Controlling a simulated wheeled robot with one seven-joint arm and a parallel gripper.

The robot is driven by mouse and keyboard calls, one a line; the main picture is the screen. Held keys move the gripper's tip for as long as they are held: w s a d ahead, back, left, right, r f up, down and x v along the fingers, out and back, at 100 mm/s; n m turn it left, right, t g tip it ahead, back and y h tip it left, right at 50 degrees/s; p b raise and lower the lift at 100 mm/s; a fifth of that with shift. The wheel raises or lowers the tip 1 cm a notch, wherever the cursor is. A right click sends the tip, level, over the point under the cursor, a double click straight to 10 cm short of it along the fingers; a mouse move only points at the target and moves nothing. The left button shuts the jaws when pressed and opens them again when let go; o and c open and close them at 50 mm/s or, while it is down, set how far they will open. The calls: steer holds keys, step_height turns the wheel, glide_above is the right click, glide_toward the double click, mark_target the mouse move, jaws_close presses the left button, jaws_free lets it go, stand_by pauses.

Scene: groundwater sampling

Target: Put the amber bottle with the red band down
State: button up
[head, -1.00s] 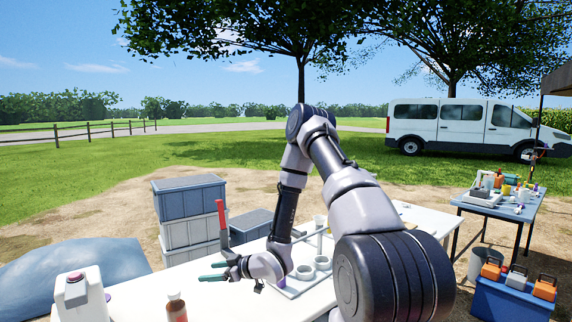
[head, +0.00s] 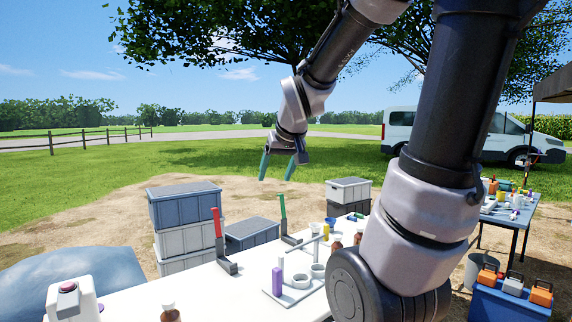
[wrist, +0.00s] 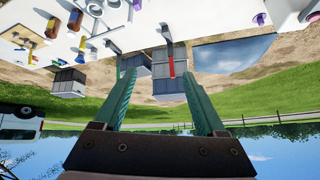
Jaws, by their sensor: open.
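My gripper (head: 277,168) is raised well above the table, its two green fingers apart with nothing between them. In the wrist view my gripper (wrist: 158,76) is also open and empty. An amber bottle with a white cap (head: 170,314) stands at the front edge of the head view, mostly cut off. Other amber bottles (head: 335,244) stand by the tray, partly hidden by my arm. Brown bottles (wrist: 75,20) show small in the wrist view. I cannot tell which amber bottle has the red band.
Grey crates (head: 186,208) stand behind. The table's left middle is clear.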

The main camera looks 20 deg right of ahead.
steer(key=s+a+r+m+y, duration=0.1)
steer(key=s+r, duration=0.1)
steer(key=s, duration=0.4)
steer(key=s+a+r+m+y, duration=0.1)
steer(key=s+a+r, duration=0.1)
steer(key=s, duration=0.4)
steer(key=shift+s+m+g, duration=0.4)
steer(key=shift+d+r, duration=0.1)
steer(key=shift+d, duration=0.05)
